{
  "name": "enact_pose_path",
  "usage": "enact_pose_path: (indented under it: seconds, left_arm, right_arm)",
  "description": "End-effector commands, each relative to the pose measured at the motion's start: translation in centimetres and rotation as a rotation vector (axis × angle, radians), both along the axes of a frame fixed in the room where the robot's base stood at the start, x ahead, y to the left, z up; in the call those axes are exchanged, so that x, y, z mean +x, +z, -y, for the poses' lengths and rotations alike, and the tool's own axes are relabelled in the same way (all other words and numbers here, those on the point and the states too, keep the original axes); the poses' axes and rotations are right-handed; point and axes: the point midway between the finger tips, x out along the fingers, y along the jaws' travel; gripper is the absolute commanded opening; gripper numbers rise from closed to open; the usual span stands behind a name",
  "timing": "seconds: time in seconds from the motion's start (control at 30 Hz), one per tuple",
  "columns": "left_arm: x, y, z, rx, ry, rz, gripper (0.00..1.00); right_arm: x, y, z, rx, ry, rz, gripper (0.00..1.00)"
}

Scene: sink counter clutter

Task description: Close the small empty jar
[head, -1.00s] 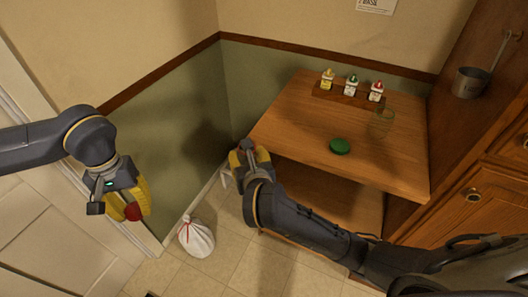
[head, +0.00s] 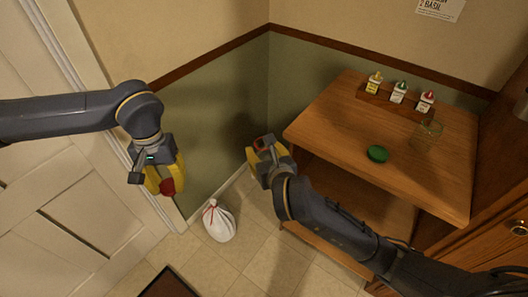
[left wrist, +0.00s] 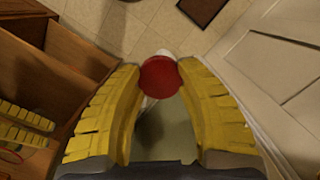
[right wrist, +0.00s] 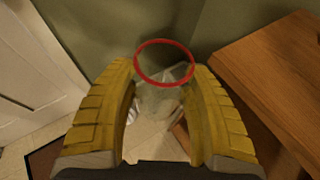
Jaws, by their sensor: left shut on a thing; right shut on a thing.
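My left gripper (head: 166,178) is shut on a round red lid (left wrist: 160,77); the lid shows between its yellow fingertips in the left wrist view. My right gripper (head: 262,152) is shut on a clear jar with a red rim (right wrist: 164,44). In the right wrist view the jar's open mouth shows and it looks empty. The two grippers are apart, both off the counter's left side. A green lid (head: 377,154) lies on the wooden counter (head: 340,125), and a second clear jar (head: 427,136) stands near it.
Several small bottles with coloured tops stand in a wooden rack (head: 395,101) at the back of the counter. A white bag with a red tie (head: 219,222) sits on the floor below the grippers. A dark mat (head: 165,284) lies near a white door (head: 50,180).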

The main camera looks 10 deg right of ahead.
Motion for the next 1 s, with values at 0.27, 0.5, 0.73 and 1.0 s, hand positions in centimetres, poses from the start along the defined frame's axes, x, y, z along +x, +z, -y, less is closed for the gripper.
enact_pose_path:
  seconds: [0.27, 0.5, 0.73, 1.0]
  left_arm:
    - [1.1, 1.4, 3.2, -0.001, -0.057, 0.002, 0.28]
    - [4.2, 4.2, 9.6, 0.000, -0.086, 0.003, 0.28]
    - [6.4, 7.4, 16.2, -0.001, -0.018, 0.001, 0.28]
    - [7.9, 10.9, 23.3, -0.002, 0.144, 0.001, 0.28]
  right_arm:
    - [0.0, 0.0, 0.0, 0.000, -0.001, 0.001, 0.02]
    - [0.0, 0.0, 0.0, 0.000, -0.001, 0.001, 0.02]
    - [0.0, 0.0, 0.0, 0.000, -0.001, 0.001, 0.02]
    - [0.0, 0.0, 0.0, 0.000, -0.001, 0.001, 0.02]
